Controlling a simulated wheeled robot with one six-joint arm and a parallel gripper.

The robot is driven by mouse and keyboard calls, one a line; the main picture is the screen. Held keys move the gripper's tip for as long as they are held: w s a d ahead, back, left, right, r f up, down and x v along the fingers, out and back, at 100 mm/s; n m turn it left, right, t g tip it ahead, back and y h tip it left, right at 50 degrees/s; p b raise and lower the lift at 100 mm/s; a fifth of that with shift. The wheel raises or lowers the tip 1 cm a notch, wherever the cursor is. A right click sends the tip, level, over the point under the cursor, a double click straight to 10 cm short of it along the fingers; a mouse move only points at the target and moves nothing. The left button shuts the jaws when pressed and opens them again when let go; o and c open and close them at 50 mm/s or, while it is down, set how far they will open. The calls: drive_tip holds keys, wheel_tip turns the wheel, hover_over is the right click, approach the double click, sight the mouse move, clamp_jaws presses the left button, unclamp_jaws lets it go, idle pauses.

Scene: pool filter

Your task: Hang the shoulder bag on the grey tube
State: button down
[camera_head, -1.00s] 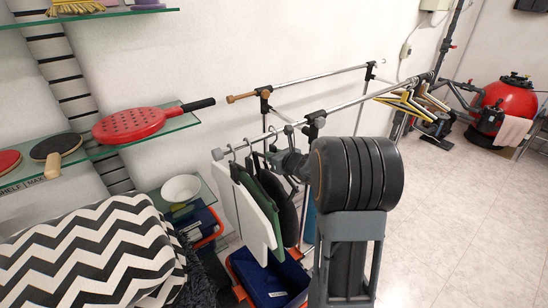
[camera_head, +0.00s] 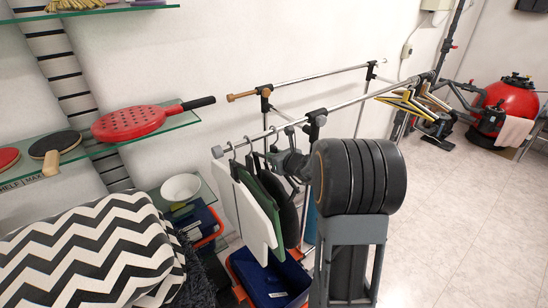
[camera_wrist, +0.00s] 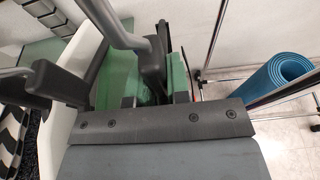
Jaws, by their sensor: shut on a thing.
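The grey tube (camera_head: 245,139) is the front rail of the rack, with a grey end cap at its left. Several flat things hang below it: a white one (camera_head: 252,215), a dark green one (camera_head: 270,198) and a black rounded one (camera_head: 288,212). Which of them is the shoulder bag is hard to tell. My gripper (camera_head: 275,160) is just below the tube, among the tops of these things, partly hidden by my own arm. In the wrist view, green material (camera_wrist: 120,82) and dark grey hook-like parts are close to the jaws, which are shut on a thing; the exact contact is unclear.
A second rail (camera_head: 310,78) runs behind. Hangers (camera_head: 408,103) hang at the tube's far end. A blue crate (camera_head: 270,280) stands below. A rolled blue mat (camera_wrist: 292,68) stands right. Shelves with paddles (camera_head: 128,122) are at left.

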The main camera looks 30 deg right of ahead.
drive_tip(key=c, duration=1)
unclamp_jaws()
drive_tip(key=v, duration=1.4)
drive_tip(key=shift+w, duration=0.1)
